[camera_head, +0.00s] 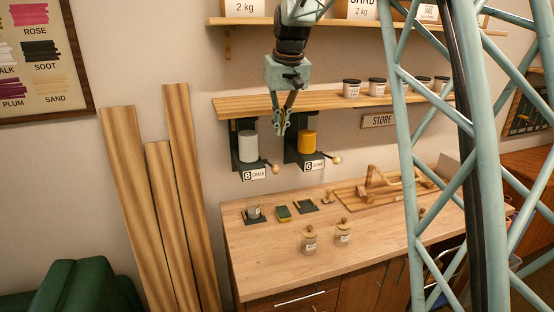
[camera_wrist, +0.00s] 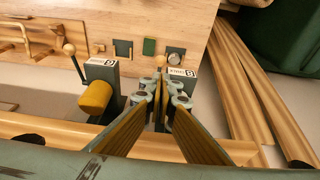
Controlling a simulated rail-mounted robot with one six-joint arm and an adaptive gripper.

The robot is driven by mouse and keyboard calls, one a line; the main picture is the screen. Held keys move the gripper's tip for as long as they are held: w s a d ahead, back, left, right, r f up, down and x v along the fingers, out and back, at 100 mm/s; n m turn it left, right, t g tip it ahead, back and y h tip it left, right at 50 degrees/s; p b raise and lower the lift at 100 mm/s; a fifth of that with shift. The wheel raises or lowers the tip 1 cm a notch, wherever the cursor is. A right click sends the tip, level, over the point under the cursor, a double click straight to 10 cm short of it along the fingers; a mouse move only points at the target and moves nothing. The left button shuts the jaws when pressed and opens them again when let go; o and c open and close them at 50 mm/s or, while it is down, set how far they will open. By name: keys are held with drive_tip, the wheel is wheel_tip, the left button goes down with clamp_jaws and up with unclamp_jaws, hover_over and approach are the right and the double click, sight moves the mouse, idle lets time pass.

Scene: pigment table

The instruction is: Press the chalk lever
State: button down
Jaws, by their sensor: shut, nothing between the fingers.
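The chalk dispenser (camera_head: 236,158) hangs under the lower shelf, with a white cylinder (camera_head: 248,148) and a label reading 8 CHALK. Its lever ends in a round wooden knob (camera_head: 275,169) at its right side; the knob also shows in the wrist view (camera_wrist: 160,61), just beyond my fingertips. My gripper (camera_head: 281,130) is shut and empty, pointing down between the two dispensers, above the chalk knob and apart from it in the head view. In the wrist view my gripper (camera_wrist: 160,94) hides most of the chalk dispenser and its cylinder.
A second dispenser with a yellow cylinder (camera_head: 308,143) and its own knob (camera_head: 336,160) is close on the right. The lower shelf (camera_head: 240,105) is beside my gripper. Below, the wooden table (camera_head: 262,262) holds a jar (camera_head: 253,211), a green sponge (camera_head: 284,214) and lidded jars (camera_head: 309,240).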

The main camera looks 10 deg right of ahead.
drive_tip(key=shift+w+f, duration=0.15)
drive_tip(key=shift+w, duration=0.3)
drive_tip(key=shift+f, duration=0.1)
hover_over(276, 166)
drive_tip(key=s, duration=0.1)
wheel_tip(276, 166, down, 11)
drive_tip(key=shift+d+f, duration=0.1)
drive_tip(key=shift+f, duration=1.1)
